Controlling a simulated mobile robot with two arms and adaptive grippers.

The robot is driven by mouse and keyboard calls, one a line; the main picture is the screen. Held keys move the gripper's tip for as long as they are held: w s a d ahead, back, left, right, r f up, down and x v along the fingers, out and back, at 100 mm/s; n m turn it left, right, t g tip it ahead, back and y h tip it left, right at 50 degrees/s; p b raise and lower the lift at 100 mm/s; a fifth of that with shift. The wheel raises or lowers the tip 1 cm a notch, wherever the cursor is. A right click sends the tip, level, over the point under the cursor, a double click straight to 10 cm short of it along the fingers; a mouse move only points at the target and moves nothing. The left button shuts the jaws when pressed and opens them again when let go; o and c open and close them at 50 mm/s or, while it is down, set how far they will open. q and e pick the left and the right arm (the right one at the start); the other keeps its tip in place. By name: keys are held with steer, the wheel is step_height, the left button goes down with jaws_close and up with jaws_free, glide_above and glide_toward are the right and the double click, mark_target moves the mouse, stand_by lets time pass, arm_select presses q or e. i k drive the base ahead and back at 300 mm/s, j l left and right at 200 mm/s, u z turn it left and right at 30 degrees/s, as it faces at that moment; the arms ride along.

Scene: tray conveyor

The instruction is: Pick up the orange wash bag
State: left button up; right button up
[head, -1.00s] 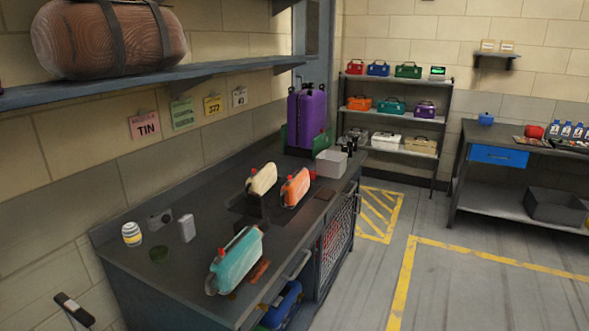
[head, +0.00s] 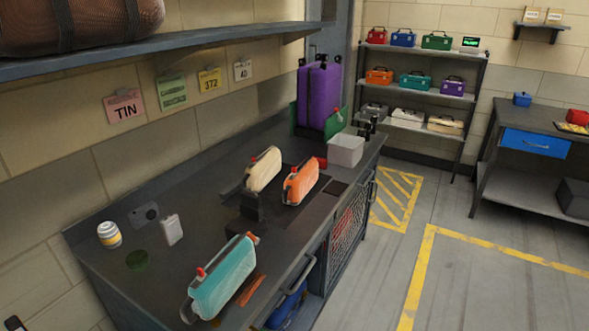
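The orange wash bag (head: 301,182) stands upright on the dark counter (head: 183,275), toward its front edge. A cream wash bag (head: 263,169) stands just left of it and slightly farther back. A teal wash bag (head: 224,280) stands nearer, at the lower middle of the view. Each bag shows a red or orange piece near its top. Neither of my grippers can be made out in the head view, and nothing is seen touching the orange bag.
A dark block (head: 250,207) stands between the cream and teal bags. Beyond the orange bag are a pale bin (head: 345,150) and a purple suitcase (head: 320,95). A striped can (head: 109,234) stands at left. A wall shelf (head: 170,45) overhangs the counter. The floor at right is clear.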

mark_target(296, 188)
steer(key=i+l+u, duration=0.15)
steer(key=u, duration=0.7)
steer(key=i+l+u, duration=0.2)
steer(key=l+u, duration=0.15)
steer(key=l, duration=0.25)
steer(key=i+l+u, duration=0.1)
steer(key=l+u, duration=0.25)
steer(key=l, duration=0.25)
steer(key=l+u, duration=0.35)
steer(key=l, duration=0.3)
steer(key=l+u, duration=0.1)
steer(key=l, duration=2.3)
steer(key=k, duration=0.05)
